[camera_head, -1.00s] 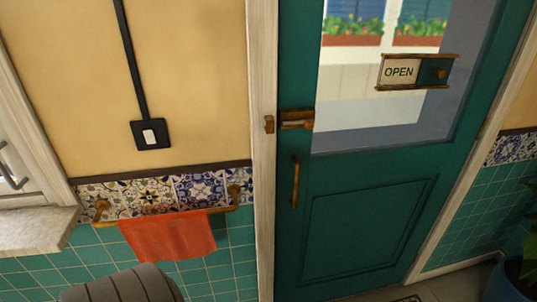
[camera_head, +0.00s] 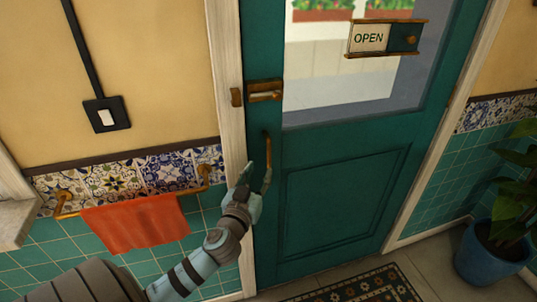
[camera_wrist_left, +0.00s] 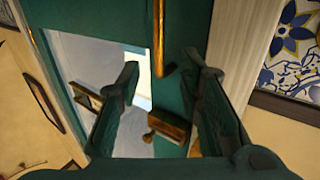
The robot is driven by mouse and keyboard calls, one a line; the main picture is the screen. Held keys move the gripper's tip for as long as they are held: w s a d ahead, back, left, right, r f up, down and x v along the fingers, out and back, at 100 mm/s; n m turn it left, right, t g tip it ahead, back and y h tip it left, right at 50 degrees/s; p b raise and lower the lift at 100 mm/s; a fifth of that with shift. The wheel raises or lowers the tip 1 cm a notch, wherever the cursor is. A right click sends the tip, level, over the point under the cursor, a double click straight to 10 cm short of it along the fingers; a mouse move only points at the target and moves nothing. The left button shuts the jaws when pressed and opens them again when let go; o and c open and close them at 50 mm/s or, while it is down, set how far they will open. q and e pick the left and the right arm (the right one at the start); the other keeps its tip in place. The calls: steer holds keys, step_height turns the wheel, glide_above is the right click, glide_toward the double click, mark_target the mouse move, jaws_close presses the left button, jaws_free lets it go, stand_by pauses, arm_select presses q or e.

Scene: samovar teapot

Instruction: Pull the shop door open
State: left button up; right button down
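The teal shop door (camera_head: 325,215) with a glass pane stands shut in its pale frame. Its slim brass pull handle (camera_head: 268,150) is upright near the door's left edge, below a brass latch (camera_head: 264,91). My left gripper (camera_head: 256,185) is at the handle's lower part, which it partly hides. In the left wrist view my left gripper (camera_wrist_left: 160,72) has its two fingers apart, and the handle's end (camera_wrist_left: 160,35) shows between their tips. I cannot tell whether they touch it. The latch also shows there (camera_wrist_left: 167,128). My right gripper is out of view.
An orange towel (camera_head: 135,222) hangs on a brass rail on the tiled wall left of the door. A patterned mat (camera_head: 358,287) lies on the floor before the door. A blue plant pot (camera_head: 490,255) stands at the right.

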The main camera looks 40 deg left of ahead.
mark_target(269, 156)
arm_select(q)
steer(key=x, duration=1)
steer(key=shift+d, duration=0.1)
steer(key=shift+c, duration=0.6)
jaws_close()
steer(key=shift+d, duration=0.1)
